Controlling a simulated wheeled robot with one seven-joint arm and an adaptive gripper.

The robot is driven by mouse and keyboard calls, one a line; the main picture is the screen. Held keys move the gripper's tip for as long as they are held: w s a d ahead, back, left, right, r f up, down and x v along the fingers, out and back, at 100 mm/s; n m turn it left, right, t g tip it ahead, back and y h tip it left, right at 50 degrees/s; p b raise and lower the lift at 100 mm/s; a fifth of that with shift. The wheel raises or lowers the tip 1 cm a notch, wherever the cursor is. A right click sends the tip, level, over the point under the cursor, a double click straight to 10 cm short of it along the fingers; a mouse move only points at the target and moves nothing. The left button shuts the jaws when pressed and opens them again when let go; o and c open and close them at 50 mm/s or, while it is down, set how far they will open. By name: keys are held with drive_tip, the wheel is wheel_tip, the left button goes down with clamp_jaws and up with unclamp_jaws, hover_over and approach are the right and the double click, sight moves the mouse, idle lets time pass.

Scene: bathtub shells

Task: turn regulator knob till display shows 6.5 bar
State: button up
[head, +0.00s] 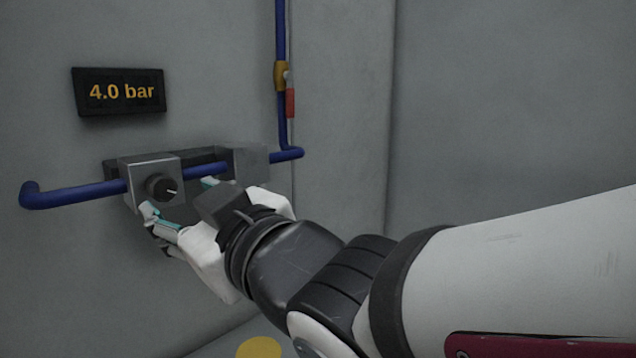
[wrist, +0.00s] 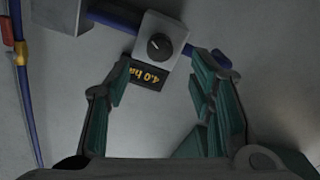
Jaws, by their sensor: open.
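The regulator knob (head: 160,188) is a small black dial with a white pointer mark, on the front of a grey box (head: 143,170). In the wrist view the knob (wrist: 158,46) lies ahead of the fingers, slightly above the gap between them. The display (head: 120,92) on the wall reads 4.0 bar in orange; it is partly visible and upside down in the wrist view (wrist: 150,75). My gripper (head: 180,198) is open, with its teal-padded fingers near the knob, one toward its right and one below it. The fingers appear apart from the knob.
A blue pipe (head: 75,194) runs along the wall through the box. A vertical blue pipe (head: 281,40) with a yellow fitting (head: 281,75) and red lever (head: 290,103) stands to the right. A second grey block (head: 252,162) sits right of the knob box.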

sight(165, 190)
drive_tip(key=x, duration=0.7)
drive_tip(key=c, duration=1.2)
